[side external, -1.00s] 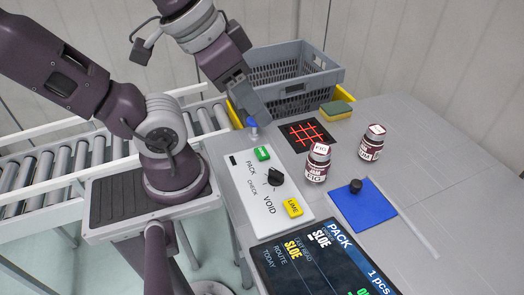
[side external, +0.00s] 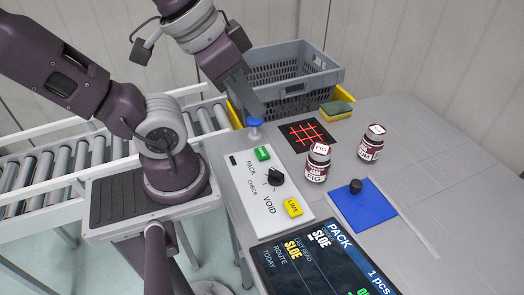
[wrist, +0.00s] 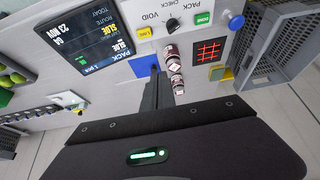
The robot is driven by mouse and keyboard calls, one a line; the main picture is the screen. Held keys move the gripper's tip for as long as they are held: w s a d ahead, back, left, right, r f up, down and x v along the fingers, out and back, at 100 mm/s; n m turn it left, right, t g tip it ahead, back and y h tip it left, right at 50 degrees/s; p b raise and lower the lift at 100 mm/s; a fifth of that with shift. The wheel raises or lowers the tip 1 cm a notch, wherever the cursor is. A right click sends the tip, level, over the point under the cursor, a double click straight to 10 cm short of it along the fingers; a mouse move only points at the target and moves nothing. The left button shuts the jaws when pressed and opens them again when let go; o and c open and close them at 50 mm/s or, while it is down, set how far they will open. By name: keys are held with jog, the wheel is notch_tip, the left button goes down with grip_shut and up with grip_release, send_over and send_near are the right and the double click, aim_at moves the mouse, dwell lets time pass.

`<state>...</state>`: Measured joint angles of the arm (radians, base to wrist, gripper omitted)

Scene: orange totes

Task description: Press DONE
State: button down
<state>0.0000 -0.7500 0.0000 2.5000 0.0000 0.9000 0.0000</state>
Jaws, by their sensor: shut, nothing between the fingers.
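The green DONE button (side external: 262,153) is on the far end of a white control panel (side external: 250,190); it also shows, labelled DONE, in the wrist view (wrist: 203,19). My gripper (side external: 258,110) is shut and empty. In the side view it is above and beyond the green button, just over a blue-topped knob (side external: 254,122), apart from the button. The shut fingers also show in the wrist view (wrist: 157,80). The panel also bears a black rotary knob (side external: 276,176) beside the words PACK, CHECK and VOID, and a yellow LIME tag (side external: 293,207).
A grey crate (side external: 290,100) stands behind, with a sponge (side external: 337,110) beside it. Two jam jars (side external: 317,165) (side external: 371,144) stand right of the panel, near a red-grid pad (side external: 306,134) and a blue mat (side external: 370,210). A display (side external: 320,270) is in front.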

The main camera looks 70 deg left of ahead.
dwell(0.8)
jog(key=n+g+h, duration=0.4)
jog(key=n+h, duration=0.5)
jog(key=n, duration=2)
send_over(260, 150)
notch_tip(260, 150, down, 14)
jog(key=shift+a+f, duration=0.1)
jog(key=shift+f, duration=0.05)
jog(key=shift+f, duration=4.4)
jog(key=shift+f, duration=0.15)
jog(key=shift+f, duration=0.25)
